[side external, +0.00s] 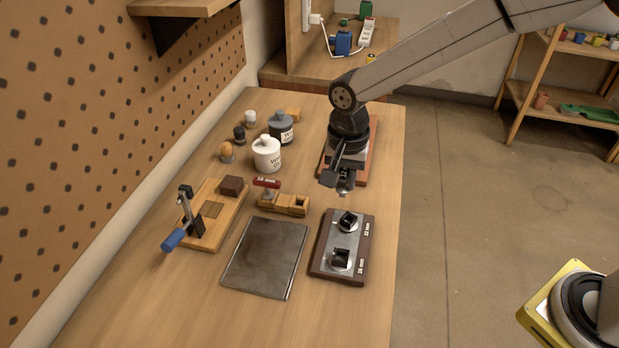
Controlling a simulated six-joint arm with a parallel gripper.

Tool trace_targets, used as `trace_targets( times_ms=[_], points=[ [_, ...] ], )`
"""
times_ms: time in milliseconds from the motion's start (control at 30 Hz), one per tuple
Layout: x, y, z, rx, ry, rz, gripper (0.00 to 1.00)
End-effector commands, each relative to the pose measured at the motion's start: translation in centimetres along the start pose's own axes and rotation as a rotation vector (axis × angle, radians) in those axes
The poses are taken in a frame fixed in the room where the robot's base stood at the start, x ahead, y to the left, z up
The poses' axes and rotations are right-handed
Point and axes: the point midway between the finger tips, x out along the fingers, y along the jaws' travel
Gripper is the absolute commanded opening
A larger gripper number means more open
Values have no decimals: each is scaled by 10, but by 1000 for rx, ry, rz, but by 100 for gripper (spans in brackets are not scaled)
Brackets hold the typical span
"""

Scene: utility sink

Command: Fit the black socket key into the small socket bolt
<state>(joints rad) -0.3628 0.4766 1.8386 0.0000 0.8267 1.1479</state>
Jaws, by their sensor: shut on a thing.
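A wooden-edged board with a metal plate (321,246) lies on the bench.
A dark metal plate (264,258) lies left of the board. A wooden block holder with a red-handled tool (284,203) stands behind it. A clamp fixture with a blue handle (206,218), a white jar (267,155) and a dark jar (281,128) stand farther left and back. The front bench is clear.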

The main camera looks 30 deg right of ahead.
Motion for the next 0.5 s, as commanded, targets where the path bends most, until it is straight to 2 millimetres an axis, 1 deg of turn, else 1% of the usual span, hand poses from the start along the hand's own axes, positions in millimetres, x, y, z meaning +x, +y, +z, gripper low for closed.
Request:
trace_targets(
  times_ms=[100,200,500],
  points=[
    [-5,9,5,0,1,-1,0],
    [-8,14,8,0,1,-2,0],
    [-10,20,11,0,1,-1,0]
  ],
)
